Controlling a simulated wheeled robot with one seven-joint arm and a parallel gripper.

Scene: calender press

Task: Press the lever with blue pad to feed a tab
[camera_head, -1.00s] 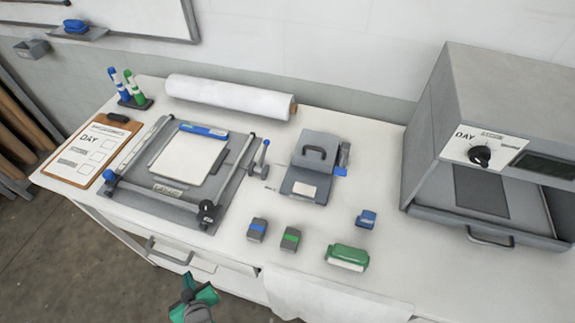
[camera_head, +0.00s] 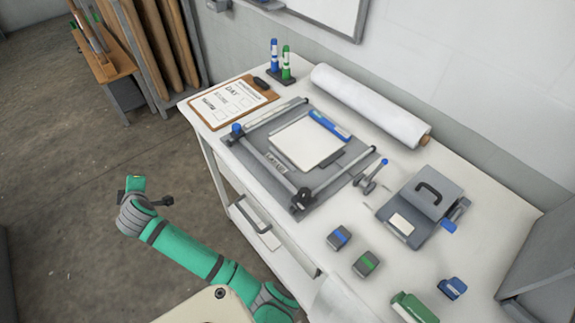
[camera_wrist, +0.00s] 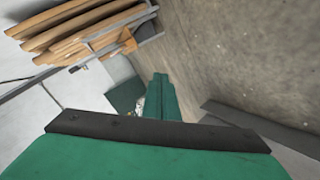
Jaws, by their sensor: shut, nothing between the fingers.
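The grey tab dispenser (camera_head: 430,184) with a black handle on its lid stands on the right part of the white table. A lever with a blue pad (camera_head: 449,226) sticks out at its right side. A white tab-like piece (camera_head: 402,223) lies on its front. My gripper (camera_head: 136,184) is on the left, over the floor and off the table, far from the dispenser and touching nothing there. In the wrist view its green fingers (camera_wrist: 160,98) are together and empty, with neither dispenser nor lever visible.
The calender press (camera_head: 295,200) has a blue-knobbed lever (camera_head: 372,172) at its right. Blue and green blocks (camera_head: 365,265) stand in front of the dispenser. A clipboard (camera_head: 262,103) and a white roll (camera_head: 370,105) lie behind.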

